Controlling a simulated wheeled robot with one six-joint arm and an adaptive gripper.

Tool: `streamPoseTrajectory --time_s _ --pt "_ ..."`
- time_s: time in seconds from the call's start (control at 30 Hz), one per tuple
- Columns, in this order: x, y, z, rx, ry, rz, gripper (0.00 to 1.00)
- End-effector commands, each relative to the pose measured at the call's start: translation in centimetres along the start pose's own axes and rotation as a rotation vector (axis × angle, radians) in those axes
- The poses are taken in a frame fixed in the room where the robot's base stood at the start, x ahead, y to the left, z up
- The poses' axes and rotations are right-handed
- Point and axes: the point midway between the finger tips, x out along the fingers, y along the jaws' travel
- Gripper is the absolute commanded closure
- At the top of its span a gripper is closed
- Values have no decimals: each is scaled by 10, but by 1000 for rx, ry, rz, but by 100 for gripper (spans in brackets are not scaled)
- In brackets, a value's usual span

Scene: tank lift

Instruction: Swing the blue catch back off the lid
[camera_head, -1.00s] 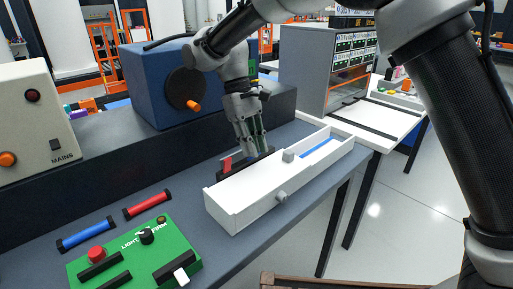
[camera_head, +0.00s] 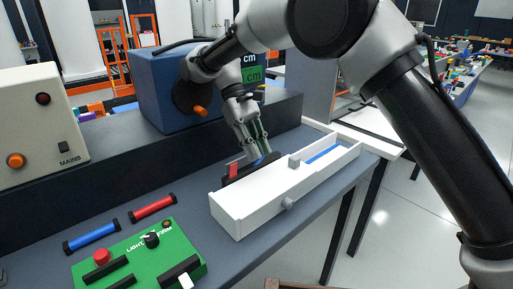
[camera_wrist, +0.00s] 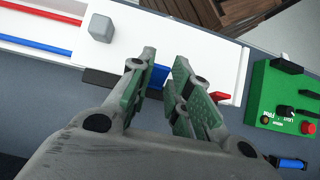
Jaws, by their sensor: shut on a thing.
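A long white box (camera_head: 245,209) lies on the bench, with a grey knob on top and another on its near side. A dark strip at its back edge bears a red catch (camera_head: 233,169). The red catch also shows in the wrist view (camera_wrist: 220,96), right of the fingers. The blue catch (camera_wrist: 158,77) shows between my fingers at the box's edge; only part is visible. My gripper (camera_head: 261,156) is shut on it, with its green pads (camera_wrist: 160,92) on either side. In the head view my fingers mostly hide the blue catch.
A green control board (camera_head: 140,262) and red and blue cylinders (camera_head: 152,207) lie left of the box. A blue housing (camera_head: 165,88) with a dark wheel and orange knob stands behind. Free bench lies between the cylinders and the box.

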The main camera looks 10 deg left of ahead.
Motion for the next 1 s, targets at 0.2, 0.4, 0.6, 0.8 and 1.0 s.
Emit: streamPoseTrajectory --time_s 0.2,0.4,0.6,0.8,1.0 --pt "1 0 0 0 0 0 59" --pt "0 0 0 0 0 0 59" --pt "-14 0 10 0 3 0 59" --pt "-47 0 34 0 5 0 59" --pt "-72 0 53 0 2 0 59"
